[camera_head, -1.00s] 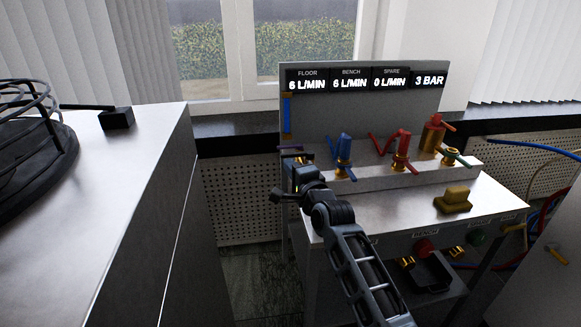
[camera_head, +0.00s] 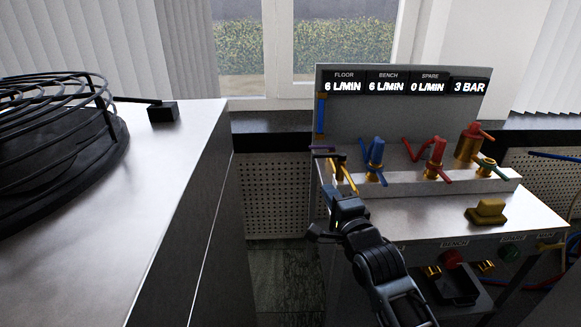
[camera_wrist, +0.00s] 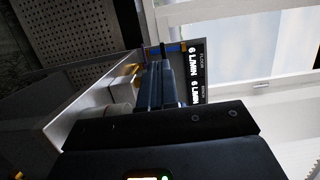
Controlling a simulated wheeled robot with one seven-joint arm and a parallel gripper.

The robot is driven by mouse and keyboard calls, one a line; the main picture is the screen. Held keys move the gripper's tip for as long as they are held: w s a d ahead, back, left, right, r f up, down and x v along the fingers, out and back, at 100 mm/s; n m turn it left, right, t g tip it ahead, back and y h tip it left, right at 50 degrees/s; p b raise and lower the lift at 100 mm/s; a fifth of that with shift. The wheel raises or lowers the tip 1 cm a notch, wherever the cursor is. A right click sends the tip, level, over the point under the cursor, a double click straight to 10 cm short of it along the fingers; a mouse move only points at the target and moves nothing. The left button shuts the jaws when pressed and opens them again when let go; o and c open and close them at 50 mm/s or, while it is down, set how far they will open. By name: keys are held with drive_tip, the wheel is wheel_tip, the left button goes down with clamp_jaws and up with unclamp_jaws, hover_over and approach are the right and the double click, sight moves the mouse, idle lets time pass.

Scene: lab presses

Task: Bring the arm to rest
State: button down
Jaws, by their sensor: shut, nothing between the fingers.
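My arm reaches in from the bottom of the head view, and my gripper (camera_head: 330,190) is at the left end of the bench (camera_head: 420,215). It is shut and empty. It sits just below and in front of a brass valve with a dark handle (camera_head: 338,168); whether they touch cannot be told. In the wrist view my gripper's fingers (camera_wrist: 158,80) lie together, with the bench panel behind them.
Blue (camera_head: 375,155) and red (camera_head: 435,155) valves stand farther right on the bench, beside a brass one (camera_head: 468,142). A yellow block (camera_head: 486,211) lies on top. A metal counter (camera_head: 150,190) with a black wire-caged object (camera_head: 55,150) is at left.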

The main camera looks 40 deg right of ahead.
drive_tip(key=s+a+f+n+y, duration=0.25)
drive_tip(key=s+a+n, duration=0.4)
drive_tip(key=s, duration=0.45)
drive_tip(key=s+a+f+n+y, duration=0.1)
drive_tip(key=s+a+f+n, duration=0.35)
drive_tip(key=s+a, duration=0.4)
drive_tip(key=s+a+r+n+g+y, duration=0.1)
drive_tip(key=s+r+n, duration=0.3)
drive_tip(key=s, duration=0.6)
drive_tip(key=s+a+r+n+g+y, duration=0.1)
drive_tip(key=s+a+r+n+y, duration=0.1)
drive_tip(key=s+n, duration=0.5)
drive_tip(key=s+a+r, duration=0.1)
drive_tip(key=s+r, duration=0.1)
drive_tip(key=s, duration=0.1)
drive_tip(key=shift+a+r, duration=0.25)
drive_tip(key=shift+a, duration=0.15)
